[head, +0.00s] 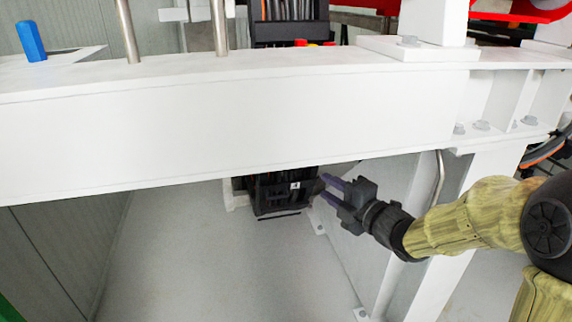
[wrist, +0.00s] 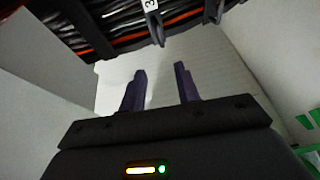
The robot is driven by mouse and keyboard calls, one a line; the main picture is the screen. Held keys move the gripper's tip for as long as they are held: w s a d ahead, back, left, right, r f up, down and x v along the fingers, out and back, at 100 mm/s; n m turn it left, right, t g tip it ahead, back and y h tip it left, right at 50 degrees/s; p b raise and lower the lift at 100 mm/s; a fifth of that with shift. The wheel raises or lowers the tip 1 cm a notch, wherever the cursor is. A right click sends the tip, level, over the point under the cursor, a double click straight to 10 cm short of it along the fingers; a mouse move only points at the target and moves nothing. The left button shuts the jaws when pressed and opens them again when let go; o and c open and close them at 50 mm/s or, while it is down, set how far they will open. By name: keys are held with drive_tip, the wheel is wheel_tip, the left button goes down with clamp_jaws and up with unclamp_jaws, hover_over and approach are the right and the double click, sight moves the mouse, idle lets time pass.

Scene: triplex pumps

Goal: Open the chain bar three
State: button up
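My gripper (head: 324,187) is under the white beam in the head view, its purple fingers apart and pointing left at the black cable chain (head: 272,192). In the wrist view my gripper (wrist: 160,69) is open, with nothing between the fingers. The cable chain (wrist: 100,30) crosses the top there, with black and orange cables inside. A white label with a 3 (wrist: 150,4) sits at the top edge, on or beside a dark crossbar (wrist: 154,28) of the chain. The crossbar lies just beyond the fingertips, apart from them. Its upper end is cut off.
A thick white beam (head: 230,125) spans above my arm. A white leg (head: 430,230) and a grey panel (head: 375,185) stand close to my gripper and forearm. A blue post (head: 30,41) rises at the upper left. The grey floor (head: 200,265) below is clear.

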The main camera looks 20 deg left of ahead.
drive_tip(key=shift+w, duration=0.1)
drive_tip(key=b+x, duration=0.5)
drive_tip(key=x, duration=1.2)
drive_tip(key=shift+a, duration=0.15)
clamp_jaws()
